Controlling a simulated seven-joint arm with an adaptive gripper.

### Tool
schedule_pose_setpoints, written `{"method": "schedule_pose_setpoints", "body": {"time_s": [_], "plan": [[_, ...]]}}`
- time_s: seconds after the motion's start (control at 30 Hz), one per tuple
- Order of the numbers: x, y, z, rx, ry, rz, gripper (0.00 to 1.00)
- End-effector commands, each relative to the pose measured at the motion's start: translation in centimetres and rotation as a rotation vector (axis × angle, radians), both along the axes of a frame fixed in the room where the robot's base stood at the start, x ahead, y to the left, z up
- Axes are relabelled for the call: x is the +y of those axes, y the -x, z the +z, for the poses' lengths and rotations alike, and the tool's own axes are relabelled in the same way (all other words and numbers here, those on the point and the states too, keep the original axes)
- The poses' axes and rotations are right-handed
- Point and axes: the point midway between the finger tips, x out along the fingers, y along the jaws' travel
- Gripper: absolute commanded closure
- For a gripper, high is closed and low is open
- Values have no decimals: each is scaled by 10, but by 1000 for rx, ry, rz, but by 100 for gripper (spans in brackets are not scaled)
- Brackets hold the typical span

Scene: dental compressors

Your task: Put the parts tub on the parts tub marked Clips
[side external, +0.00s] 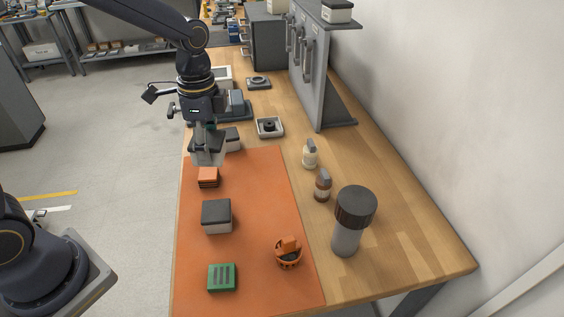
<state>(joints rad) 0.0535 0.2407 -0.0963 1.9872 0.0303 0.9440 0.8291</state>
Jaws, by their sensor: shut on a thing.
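My gripper (207,138) points down over the far left end of the orange mat. It is shut on a parts tub (207,157), a pale grey box with a darker top. A similar tub (232,143) with a dark lid stands just behind and to the right, partly hidden. Another pale tub (217,217) with a dark lid sits on the mat, nearer the camera. I cannot read any label, so I cannot tell which tub is marked Clips. Whether the held tub touches anything below is unclear.
A grey tray (269,128) lies behind.

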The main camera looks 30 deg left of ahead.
Motion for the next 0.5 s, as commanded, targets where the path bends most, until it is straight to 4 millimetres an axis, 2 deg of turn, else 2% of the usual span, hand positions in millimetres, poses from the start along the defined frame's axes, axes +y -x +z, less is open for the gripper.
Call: {"method": "schedule_pose_setpoints", "body": {"time_s": [0.1,0.3,0.4,0.5], "plan": [[35,-23,17,-7,3,37,74],[97,-46,35,-27,4,148,74],[114,-48,34,-31,4,192,74],[121,-57,28,-29,4,208,74]]}}
